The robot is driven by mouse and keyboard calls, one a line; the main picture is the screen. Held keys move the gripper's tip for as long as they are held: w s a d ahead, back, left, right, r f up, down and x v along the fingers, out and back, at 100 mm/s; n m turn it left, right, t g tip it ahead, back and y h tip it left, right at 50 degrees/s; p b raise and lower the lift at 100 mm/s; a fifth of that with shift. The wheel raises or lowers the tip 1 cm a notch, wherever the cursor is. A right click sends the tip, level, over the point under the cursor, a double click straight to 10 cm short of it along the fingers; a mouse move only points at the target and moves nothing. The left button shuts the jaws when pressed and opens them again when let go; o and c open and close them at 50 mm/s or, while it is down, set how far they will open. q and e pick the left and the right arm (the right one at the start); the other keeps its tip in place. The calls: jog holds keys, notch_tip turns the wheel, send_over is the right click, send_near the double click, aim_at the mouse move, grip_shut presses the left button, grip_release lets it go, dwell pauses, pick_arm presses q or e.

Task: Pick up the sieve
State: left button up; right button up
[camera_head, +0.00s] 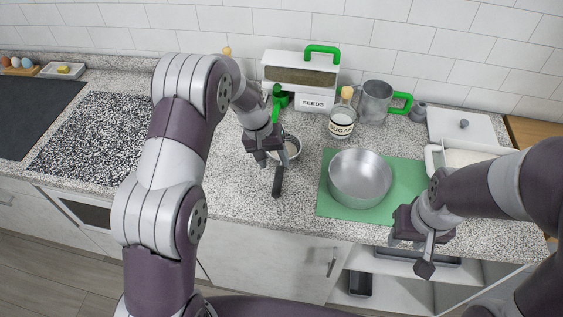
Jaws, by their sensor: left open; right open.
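The sieve (293,146) appears to be the small round metal-rimmed piece lying on the speckled counter, with a dark handle (278,182) pointing toward the front edge. My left gripper (270,163) is open, above or at the place where the handle meets the rim, and covers part of the sieve. I cannot tell whether its fingers touch the handle. My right gripper (424,250) is open and empty, near the counter's front edge at the right.
A metal bowl (360,178) stands on a green mat (333,207) right of the sieve. Behind are a sugar jar (342,122), a seeds box (316,102), a metal mug with a green handle (374,101) and a green scoop (281,97). A white container (435,157) stands at the right.

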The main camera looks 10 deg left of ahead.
aim_at(278, 174)
pick_arm(q)
jog(key=p+x, duration=0.1)
jog(key=x, duration=0.4)
jog(key=p+x, duration=0.1)
jog(key=x, duration=0.1)
jog(key=shift+w+a+f+p, duration=0.1)
jog(key=shift+a+f+p, duration=0.1)
jog(key=shift+f+p, duration=0.2)
jog(key=shift+f, duration=0.2)
grip_shut()
